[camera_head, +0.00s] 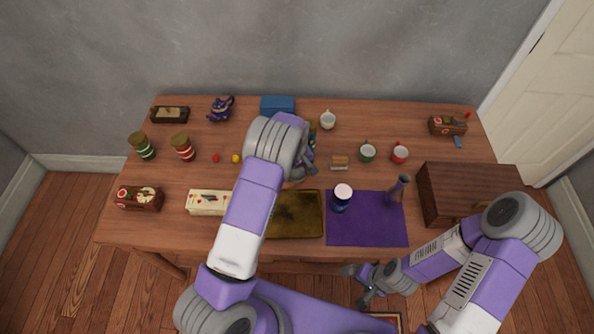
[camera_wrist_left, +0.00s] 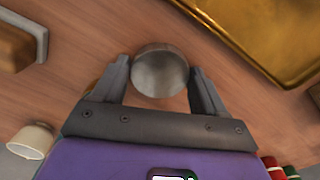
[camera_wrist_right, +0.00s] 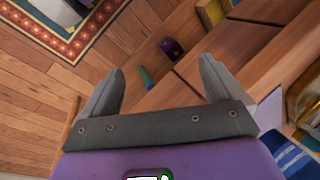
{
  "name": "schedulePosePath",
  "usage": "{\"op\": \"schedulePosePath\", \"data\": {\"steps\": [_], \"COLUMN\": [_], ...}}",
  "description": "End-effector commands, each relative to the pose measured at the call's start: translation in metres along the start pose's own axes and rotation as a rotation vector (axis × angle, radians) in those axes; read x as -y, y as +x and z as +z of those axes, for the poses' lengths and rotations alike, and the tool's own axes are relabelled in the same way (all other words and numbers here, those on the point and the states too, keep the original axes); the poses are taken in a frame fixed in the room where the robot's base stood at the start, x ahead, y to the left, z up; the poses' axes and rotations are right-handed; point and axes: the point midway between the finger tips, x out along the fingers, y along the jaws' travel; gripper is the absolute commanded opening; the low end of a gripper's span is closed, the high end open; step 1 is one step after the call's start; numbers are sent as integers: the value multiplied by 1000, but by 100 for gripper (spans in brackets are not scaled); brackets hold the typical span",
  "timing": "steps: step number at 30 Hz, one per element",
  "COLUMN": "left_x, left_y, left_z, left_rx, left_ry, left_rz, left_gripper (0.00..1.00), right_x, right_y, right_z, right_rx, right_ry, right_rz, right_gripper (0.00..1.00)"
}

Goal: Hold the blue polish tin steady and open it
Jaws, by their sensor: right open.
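My left gripper (camera_head: 303,172) is over the middle of the table, largely hidden by my own arm in the head view. In the left wrist view its two fingers (camera_wrist_left: 160,82) stand on either side of a round, grey metal-topped tin (camera_wrist_left: 160,70) and appear to press on it. Its sides are hidden, so I cannot see whether it is blue. A dark blue jar with a white lid (camera_head: 341,199) stands upright on the purple mat (camera_head: 367,233). My right gripper (camera_head: 363,286) is open and empty in front of the table edge, its fingers (camera_wrist_right: 162,75) wide apart.
A gold tray (camera_head: 297,222) lies left of the mat. A purple vase (camera_head: 396,191) stands on the mat's right side, beside a wooden chest (camera_head: 462,187). A small brush (camera_head: 339,162) and green (camera_head: 367,152) and red (camera_head: 400,153) cups stand behind the mat.

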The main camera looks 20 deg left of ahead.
Motion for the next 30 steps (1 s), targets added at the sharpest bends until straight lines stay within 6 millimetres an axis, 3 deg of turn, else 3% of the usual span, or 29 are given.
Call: {"op": "schedulePosePath", "data": {"steps": [1, 3, 14, 30], "left_x": [0, 0, 0, 0], "left_y": [0, 0, -5, -107], "left_z": [0, 0, 0, 0], "left_rx": [0, 1, 0, 0], "left_ry": [0, 0, 0, -1], "left_rz": [0, -1, 0, 1], "left_gripper": [81, 91, 91, 91], "right_x": [0, 0, 1, 8], "right_y": [0, 0, -4, -20], "right_z": [0, 0, 0, 1], "right_rx": [0, 0, 0, 0], "right_ry": [0, 0, 0, 0], "right_rz": [0, 0, 0, 0], "right_gripper": [93, 93, 93, 93]}}
